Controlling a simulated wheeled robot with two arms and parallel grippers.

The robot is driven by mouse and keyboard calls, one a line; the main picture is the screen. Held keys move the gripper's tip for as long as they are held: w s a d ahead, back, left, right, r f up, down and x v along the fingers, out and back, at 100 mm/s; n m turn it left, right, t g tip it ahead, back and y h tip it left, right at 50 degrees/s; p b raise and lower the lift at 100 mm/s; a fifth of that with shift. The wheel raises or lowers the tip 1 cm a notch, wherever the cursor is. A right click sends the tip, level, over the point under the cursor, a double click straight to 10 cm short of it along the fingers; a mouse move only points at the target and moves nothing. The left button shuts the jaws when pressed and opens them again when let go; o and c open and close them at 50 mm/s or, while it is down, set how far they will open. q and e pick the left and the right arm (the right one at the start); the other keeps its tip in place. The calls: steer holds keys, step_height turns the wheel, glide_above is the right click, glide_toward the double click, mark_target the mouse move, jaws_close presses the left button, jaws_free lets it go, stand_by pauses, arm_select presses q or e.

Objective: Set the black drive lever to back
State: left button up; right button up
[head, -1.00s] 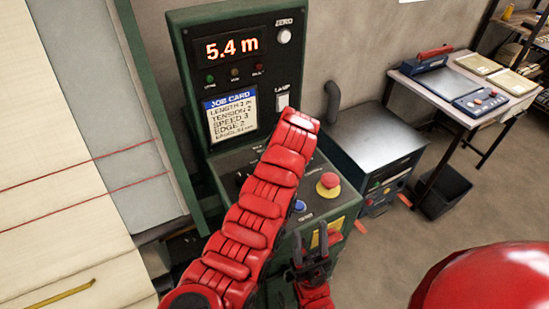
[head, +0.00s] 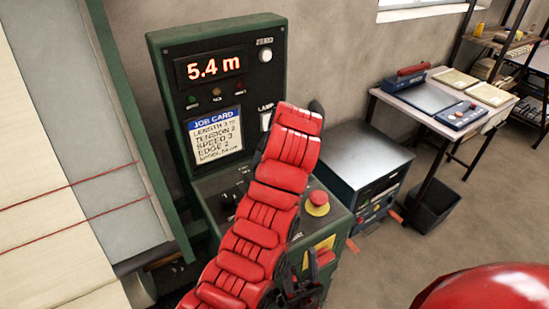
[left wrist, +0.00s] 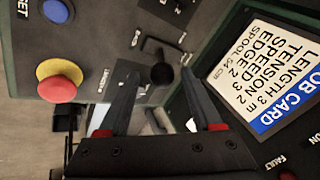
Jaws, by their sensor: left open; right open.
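The black drive lever (left wrist: 162,75) shows in the left wrist view as a round dark knob on the console's sloped panel. My left gripper (left wrist: 165,88) is open, its two dark fingers on either side of the knob with gaps visible. Whether the fingers reach down beside the knob or stay above it I cannot tell. In the head view my red left arm covers the lever and the left gripper. My right gripper (head: 303,272) is open and empty, low in front of the green console (head: 213,35).
A red emergency button (head: 318,199) on yellow sits at the panel's right; it also shows in the left wrist view (left wrist: 57,80). A blue button (left wrist: 55,11) is near it. A job card (head: 215,137) is above the panel. A grey cabinet (head: 365,155) stands right of the console.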

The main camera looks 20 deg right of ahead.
arm_select(q)
steer(key=p+v, duration=0.9)
steer(key=p, duration=0.2)
steer(key=shift+w, duration=0.1)
